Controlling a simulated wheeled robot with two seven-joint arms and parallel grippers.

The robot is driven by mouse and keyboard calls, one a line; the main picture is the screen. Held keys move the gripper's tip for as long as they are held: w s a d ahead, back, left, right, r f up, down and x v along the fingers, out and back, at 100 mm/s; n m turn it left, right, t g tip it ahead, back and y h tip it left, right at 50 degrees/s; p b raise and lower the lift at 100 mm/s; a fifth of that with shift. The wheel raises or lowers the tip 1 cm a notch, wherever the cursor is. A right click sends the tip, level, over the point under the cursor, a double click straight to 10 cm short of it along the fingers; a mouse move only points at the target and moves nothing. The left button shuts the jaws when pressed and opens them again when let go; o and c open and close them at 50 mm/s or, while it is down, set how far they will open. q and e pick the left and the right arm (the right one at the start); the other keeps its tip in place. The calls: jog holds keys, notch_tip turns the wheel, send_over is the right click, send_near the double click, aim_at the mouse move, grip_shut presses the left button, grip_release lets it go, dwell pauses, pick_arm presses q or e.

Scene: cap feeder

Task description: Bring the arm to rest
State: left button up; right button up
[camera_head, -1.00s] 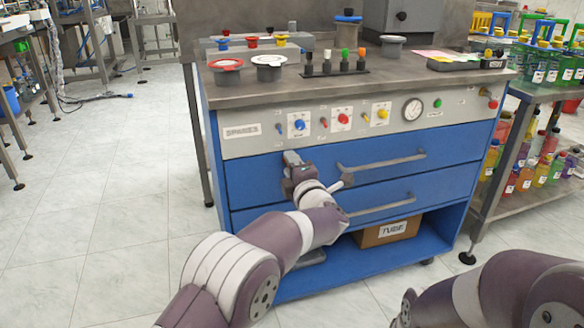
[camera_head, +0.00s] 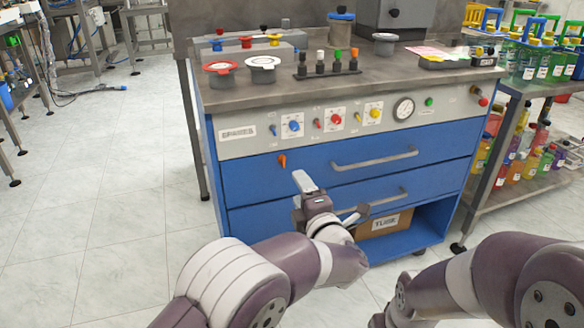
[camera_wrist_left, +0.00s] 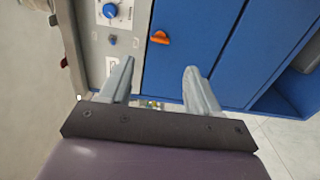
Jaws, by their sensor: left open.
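My left gripper (camera_head: 303,184) is in front of the blue drawers of the workbench, below a small orange knob (camera_head: 282,161) on the upper drawer front. In the left wrist view its two grey fingers (camera_wrist_left: 157,85) stand apart with nothing between them. The orange knob also shows there (camera_wrist_left: 159,38), beyond the fingertips and apart from them. My right arm comes in at the lower right of the head view; its gripper is out of view.
Drawer handles (camera_head: 375,160) stick out near my left gripper. A shelf of coloured bottles (camera_head: 535,90) stands at right.

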pick_arm(q)
jog(key=shift+v, duration=1.1)
